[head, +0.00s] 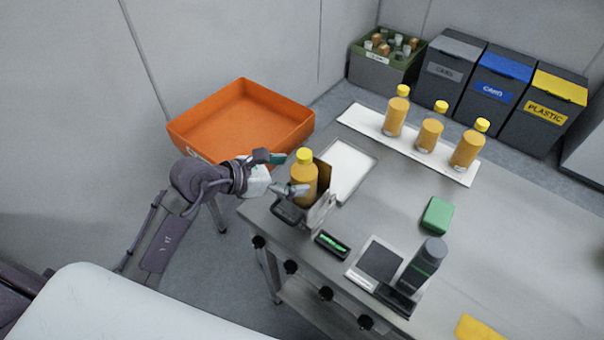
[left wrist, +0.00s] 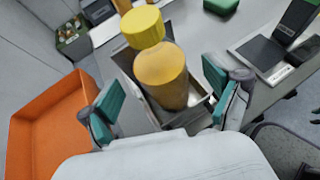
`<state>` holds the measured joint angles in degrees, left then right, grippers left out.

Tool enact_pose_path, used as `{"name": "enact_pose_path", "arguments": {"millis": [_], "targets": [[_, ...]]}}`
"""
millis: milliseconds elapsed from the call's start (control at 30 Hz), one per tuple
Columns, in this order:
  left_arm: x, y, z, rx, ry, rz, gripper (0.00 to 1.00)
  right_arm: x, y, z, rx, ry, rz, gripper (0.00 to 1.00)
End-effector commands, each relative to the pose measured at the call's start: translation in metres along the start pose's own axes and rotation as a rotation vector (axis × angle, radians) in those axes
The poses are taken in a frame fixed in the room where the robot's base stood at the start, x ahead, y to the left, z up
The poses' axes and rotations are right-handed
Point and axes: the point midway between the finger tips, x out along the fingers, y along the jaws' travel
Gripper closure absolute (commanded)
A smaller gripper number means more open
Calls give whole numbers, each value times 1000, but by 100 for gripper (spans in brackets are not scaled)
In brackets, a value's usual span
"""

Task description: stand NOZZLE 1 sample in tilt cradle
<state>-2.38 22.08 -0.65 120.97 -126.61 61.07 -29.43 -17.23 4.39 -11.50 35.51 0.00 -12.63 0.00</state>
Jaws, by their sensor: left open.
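An orange bottle with a yellow cap (head: 304,180) stands in the tilt cradle (head: 319,213), a grey metal holder with a brown back plate at the table's near left corner. No nozzle label is readable on it. My left gripper (head: 288,174) is open, with its teal-padded fingers at the left side of this bottle. In the left wrist view the bottle (left wrist: 161,76) shows between and beyond the spread fingers, inside the cradle's tray (left wrist: 205,112). I cannot tell whether the fingers touch it. My right gripper is not in view.
Three similar bottles (head: 430,134) stand on a white strip at the table's back. An orange bin (head: 240,118) lies left of the table. A scale (head: 376,264), a dark grey device (head: 425,265) and a green block (head: 437,215) are on the right. The table's middle is clear.

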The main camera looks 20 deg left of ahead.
Motion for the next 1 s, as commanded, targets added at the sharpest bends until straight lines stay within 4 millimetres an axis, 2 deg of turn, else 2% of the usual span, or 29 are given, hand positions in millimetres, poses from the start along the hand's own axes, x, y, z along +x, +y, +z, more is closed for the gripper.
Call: {"name": "enact_pose_path", "arguments": {"millis": [200, 400, 600, 1000], "targets": [[-47, 0, -4, 4, 3, 2, 10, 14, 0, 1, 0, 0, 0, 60], [-74, 0, -2, 0, 3, 1, 10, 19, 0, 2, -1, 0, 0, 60], [-82, 0, 0, 1, 1, -1, 10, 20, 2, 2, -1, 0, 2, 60], [-82, 0, 0, 0, 1, -1, 10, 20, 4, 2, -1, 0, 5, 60]]}}
